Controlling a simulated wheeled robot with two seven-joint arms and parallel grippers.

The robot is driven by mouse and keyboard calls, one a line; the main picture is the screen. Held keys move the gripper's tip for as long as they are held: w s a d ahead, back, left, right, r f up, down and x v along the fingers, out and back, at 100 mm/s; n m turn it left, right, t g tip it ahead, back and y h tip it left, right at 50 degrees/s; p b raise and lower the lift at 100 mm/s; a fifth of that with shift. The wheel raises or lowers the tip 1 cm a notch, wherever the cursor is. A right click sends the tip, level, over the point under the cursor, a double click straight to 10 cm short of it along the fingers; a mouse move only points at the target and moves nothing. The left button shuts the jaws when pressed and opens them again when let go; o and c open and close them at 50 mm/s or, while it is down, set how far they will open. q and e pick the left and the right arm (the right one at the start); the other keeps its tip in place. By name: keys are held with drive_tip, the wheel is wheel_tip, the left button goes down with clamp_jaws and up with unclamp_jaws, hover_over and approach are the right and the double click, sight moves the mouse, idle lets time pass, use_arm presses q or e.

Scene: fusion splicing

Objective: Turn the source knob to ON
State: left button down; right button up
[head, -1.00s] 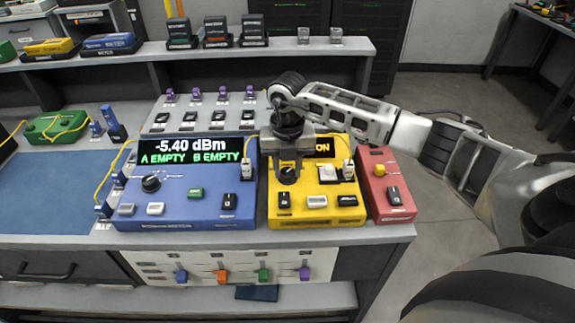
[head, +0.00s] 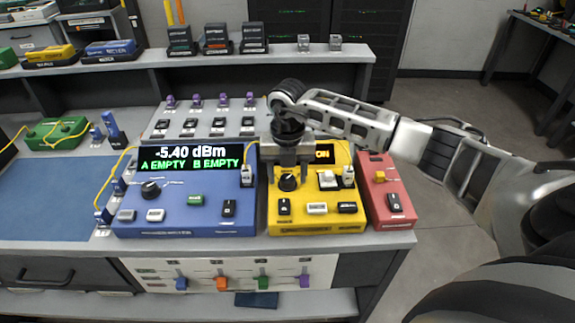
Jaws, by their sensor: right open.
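The yellow source box (head: 318,222) sits on the bench to the right of the blue meter box. Its black round knob (head: 289,182) is on the left of its top face. Its small display (head: 323,152) is partly hidden by my gripper, and the visible part reads ON. My right gripper (head: 289,170) points down at the knob, open, with its fingertips at or just above it. I cannot tell whether they touch the knob. My left gripper is not in view.
The blue meter box (head: 185,215) reads -5.40 dBm, A EMPTY B EMPTY. A red box (head: 391,205) stands just right of the yellow one. A blue mat (head: 45,200) lies at left. A raised shelf (head: 200,58) runs behind.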

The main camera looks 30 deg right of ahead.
sight(287, 178)
wheel_tip(287, 178, up, 16)
drive_tip(key=b, duration=0.1)
drive_tip(key=shift+b, duration=0.3)
idle(0.4)
